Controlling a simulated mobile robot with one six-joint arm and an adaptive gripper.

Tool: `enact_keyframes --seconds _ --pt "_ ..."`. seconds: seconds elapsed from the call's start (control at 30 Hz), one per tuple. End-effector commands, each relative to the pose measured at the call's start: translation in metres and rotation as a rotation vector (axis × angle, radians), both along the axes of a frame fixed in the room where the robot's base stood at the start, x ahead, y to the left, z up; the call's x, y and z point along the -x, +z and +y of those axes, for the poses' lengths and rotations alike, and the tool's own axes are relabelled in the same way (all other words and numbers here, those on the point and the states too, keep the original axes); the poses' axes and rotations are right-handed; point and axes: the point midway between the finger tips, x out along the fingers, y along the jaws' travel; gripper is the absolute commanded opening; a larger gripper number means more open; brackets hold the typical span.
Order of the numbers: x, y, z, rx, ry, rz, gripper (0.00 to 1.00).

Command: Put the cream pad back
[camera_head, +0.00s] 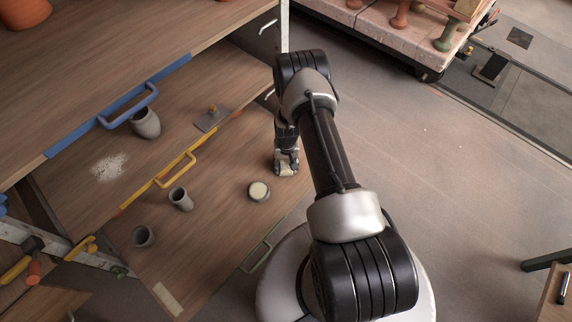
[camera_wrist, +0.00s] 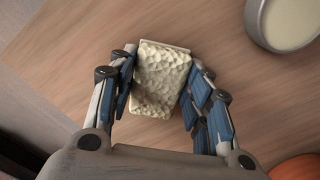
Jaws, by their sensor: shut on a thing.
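The cream pad (camera_wrist: 161,80) is a pale block with a bumpy, pitted face and a flat edge along its top. In the wrist view it sits between the fingers of my gripper (camera_wrist: 160,88), which are shut on its two sides. In the head view my gripper (camera_head: 286,160) points down at the right part of the lowest wooden board, with a bit of the pad showing pale below it. I cannot tell whether the pad touches the board. A round grey dish with cream contents (camera_head: 259,190) stands just left of my gripper; it also shows in the wrist view (camera_wrist: 283,22).
On the lowest board (camera_head: 225,210) stand grey cups (camera_head: 180,198) (camera_head: 142,236). Blue (camera_head: 128,106) and yellow (camera_head: 176,171) handles stick up from the board edges.

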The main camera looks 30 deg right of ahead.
Motion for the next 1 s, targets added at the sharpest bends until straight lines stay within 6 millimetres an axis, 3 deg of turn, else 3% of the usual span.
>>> enact_keyframes --seconds 0.17,0.2,0.5,0.83,1.0 --pt "0.000 -0.005 0.000 0.000 0.000 0.000 0.19" --pt "0.000 -0.004 0.000 0.000 0.000 0.000 0.48" --pt "0.000 -0.003 0.000 0.000 0.000 0.000 0.68" --pt "0.000 -0.002 0.000 0.000 0.000 0.000 0.69" --pt "-0.001 0.014 -0.001 0.001 0.000 -0.003 0.69"
